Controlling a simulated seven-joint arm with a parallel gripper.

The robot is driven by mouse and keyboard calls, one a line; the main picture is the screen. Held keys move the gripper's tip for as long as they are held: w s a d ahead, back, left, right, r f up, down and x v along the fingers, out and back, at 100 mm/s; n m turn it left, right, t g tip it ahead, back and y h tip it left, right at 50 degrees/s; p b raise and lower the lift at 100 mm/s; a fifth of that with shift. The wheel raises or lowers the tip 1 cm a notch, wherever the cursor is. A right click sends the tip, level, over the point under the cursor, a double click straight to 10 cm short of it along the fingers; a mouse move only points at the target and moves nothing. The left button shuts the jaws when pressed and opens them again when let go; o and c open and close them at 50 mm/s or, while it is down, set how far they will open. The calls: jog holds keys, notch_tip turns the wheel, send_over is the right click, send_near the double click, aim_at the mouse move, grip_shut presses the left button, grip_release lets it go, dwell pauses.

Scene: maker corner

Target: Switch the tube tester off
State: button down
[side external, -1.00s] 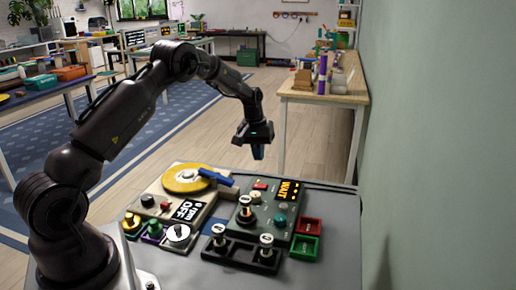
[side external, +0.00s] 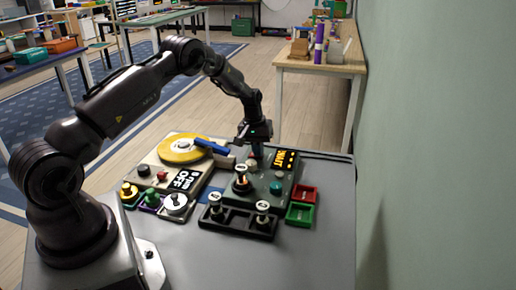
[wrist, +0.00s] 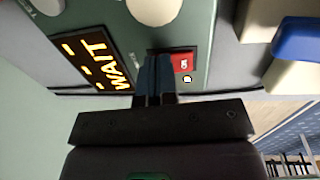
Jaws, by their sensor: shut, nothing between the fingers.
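The tube tester (side external: 265,197) is a green panel with a lit display (side external: 287,159) reading WAIT in yellow; the display also shows in the wrist view (wrist: 95,58). A tube with a round numbered top (side external: 241,171) stands on it. A red switch (wrist: 184,62) marked ON, with a small lit yellow lamp (wrist: 187,78), sits near the display. My gripper (wrist: 154,60) is shut and empty, its tips over the switch's dark side, next to the red part. I cannot tell whether they touch it. In the side view my gripper (side external: 257,158) is low over the tester's far part.
A pale device with a yellow disc (side external: 180,153), blue lever (side external: 212,147) and OFF display (side external: 186,180) stands left of the tester. Red (side external: 303,193) and green (side external: 300,214) trays lie right. The table's front is clear.

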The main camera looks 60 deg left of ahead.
jog(key=shift+f, duration=0.3)
jog(key=shift+s, duration=0.1)
jog(key=shift+s+a+r, duration=0.15)
jog(key=shift+s+a, duration=0.35)
jog(key=shift+a, duration=0.05)
jog(key=shift+r, duration=0.1)
jog(key=shift+r, duration=0.45)
notch_tip(320, 180, up, 13)
jog(key=s+a, duration=0.1)
jog(key=shift+s+a, duration=0.1)
